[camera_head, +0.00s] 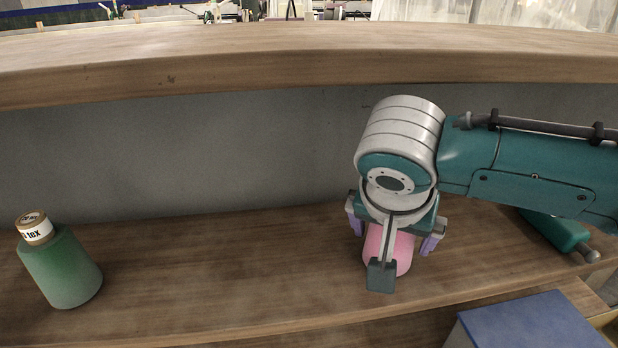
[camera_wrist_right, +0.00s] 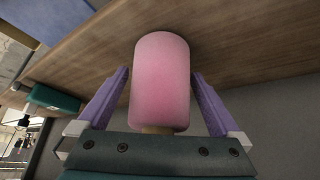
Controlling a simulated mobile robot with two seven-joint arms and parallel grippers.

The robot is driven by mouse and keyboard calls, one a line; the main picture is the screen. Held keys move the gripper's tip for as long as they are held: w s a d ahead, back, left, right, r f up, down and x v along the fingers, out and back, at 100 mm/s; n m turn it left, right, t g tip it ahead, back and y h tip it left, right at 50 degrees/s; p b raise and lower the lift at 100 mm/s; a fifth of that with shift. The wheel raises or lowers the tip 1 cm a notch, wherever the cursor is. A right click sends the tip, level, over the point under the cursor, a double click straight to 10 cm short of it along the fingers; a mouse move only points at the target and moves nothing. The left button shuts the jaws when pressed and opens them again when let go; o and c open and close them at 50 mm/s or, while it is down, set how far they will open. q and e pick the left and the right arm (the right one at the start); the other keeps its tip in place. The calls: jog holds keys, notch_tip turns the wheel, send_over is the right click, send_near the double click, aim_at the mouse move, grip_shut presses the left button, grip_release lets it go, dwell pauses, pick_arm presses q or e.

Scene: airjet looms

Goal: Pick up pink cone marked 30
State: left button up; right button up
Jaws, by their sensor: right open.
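The pink cone (camera_head: 403,252) stands on the wooden shelf, mostly covered by my right arm and gripper in the head view. In the right wrist view the pink cone (camera_wrist_right: 160,80) sits between the two purple fingers of my right gripper (camera_wrist_right: 160,92). The fingers are open, with a visible gap on each side of the cone. In the head view my right gripper (camera_head: 393,235) straddles the cone from above. No marking on the cone can be read. My left gripper does not show.
A green cone (camera_head: 62,268) with a "tex" label stands at the left of the lower shelf (camera_head: 220,270). An upper wooden shelf (camera_head: 250,55) runs behind and above. A blue box (camera_head: 525,325) is at the lower right. The shelf between the cones is clear.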

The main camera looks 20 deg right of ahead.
jog(key=shift+c, duration=0.2)
jog(key=c, duration=1.4)
